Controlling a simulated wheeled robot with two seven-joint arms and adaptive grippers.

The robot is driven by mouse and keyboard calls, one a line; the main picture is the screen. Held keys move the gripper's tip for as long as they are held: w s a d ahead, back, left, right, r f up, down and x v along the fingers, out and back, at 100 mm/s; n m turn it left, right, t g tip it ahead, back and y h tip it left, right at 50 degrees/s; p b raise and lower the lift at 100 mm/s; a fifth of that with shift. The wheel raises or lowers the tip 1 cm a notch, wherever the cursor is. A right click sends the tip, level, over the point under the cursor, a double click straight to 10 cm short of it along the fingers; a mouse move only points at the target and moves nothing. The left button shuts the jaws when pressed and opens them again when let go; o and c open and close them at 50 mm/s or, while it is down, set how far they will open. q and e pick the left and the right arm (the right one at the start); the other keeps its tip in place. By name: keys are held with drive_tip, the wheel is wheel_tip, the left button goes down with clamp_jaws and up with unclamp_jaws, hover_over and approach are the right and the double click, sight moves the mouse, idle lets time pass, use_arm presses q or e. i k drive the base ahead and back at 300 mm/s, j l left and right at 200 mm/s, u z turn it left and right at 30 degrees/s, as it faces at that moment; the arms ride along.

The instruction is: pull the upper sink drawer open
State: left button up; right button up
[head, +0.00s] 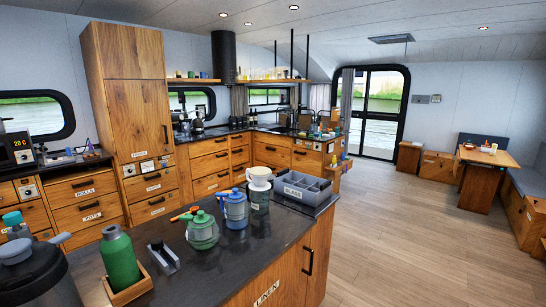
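Neither of my grippers shows in the head view. A wooden counter run stands at the back, with a dark top (262,129) that turns a corner. What looks like a tap stands near the corner, but the sink basin is too small to make out. Below that part are wide wooden drawer fronts with dark handles, an upper one (271,140) and a lower one (271,156). Both look shut. I cannot tell for sure which front is the upper sink drawer.
A dark-topped island (190,272) fills the foreground. Wooden floor (400,235) is clear right of the island; a table (486,157) stands beyond.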

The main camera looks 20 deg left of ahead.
sight(280, 156)
drive_tip(key=i+l+z, duration=0.25)
drive_tip(key=i, duration=0.25)
drive_tip(key=i+z, duration=0.2)
drive_tip(key=i, duration=0.35)
drive_tip(key=i+l, duration=0.1)
drive_tip(key=i, duration=2.3)
drive_tip(key=i+u, duration=0.1)
drive_tip(key=i, duration=0.3)
drive_tip(key=i+l+u, duration=0.15)
drive_tip(key=i, duration=0.25)
drive_tip(key=i+u, duration=1.55)
drive_tip(key=u, duration=0.15)
